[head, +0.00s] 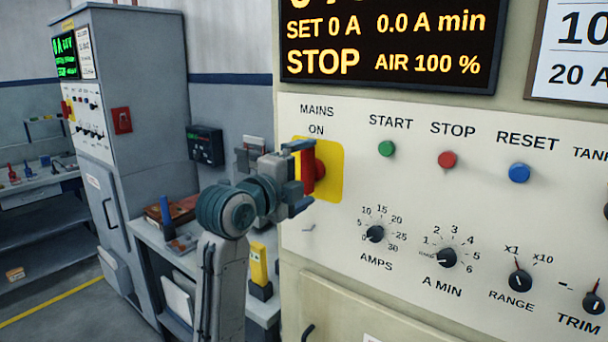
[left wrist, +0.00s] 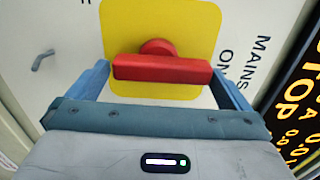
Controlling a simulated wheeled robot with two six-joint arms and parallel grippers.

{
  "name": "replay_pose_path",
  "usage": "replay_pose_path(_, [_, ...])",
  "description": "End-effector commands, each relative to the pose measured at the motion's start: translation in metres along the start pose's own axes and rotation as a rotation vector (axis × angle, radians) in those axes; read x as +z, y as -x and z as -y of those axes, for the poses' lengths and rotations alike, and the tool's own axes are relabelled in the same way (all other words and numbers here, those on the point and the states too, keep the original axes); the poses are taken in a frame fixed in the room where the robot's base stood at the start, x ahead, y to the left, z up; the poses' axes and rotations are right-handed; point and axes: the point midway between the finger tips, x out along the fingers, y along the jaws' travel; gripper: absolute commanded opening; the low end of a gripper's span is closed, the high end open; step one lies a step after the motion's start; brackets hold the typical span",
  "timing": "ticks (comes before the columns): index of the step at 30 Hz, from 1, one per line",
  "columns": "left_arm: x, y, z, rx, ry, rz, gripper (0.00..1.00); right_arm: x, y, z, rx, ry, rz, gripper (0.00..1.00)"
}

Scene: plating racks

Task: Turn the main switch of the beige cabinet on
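The beige cabinet (head: 450,190) fills the right of the head view. Its main switch is a red bar handle (head: 319,172) on a yellow plate (head: 334,172), under the words MAINS and ON. The handle stands upright, toward the ON label. My left gripper (head: 301,176) is at the handle, one finger near its top end and one near its bottom end. In the left wrist view the red handle (left wrist: 160,69) lies across between the two widely spread fingers (left wrist: 160,76). I cannot tell whether the fingertips touch its ends. My right gripper is not in view.
Green START (head: 387,149), red STOP (head: 447,159) and blue RESET (head: 519,173) buttons sit right of the switch, with knobs below. A lit display (head: 392,40) is above. A grey cabinet (head: 145,110) and a bench (head: 185,262) with small items stand to the left.

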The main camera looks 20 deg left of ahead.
Motion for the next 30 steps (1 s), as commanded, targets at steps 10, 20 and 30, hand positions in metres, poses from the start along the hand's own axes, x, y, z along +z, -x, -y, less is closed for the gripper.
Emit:
replay_pose_path(10, [0.001,0.029,-0.002,-0.005,-0.005,0.003,1.00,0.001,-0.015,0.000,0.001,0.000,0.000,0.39])
replay_pose_path(20, [0.001,0.092,-0.001,-0.003,-0.005,0.003,1.00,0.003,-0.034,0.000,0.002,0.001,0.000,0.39])
replay_pose_path(30, [0.000,0.109,0.000,0.000,-0.001,0.000,1.00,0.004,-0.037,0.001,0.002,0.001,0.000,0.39])
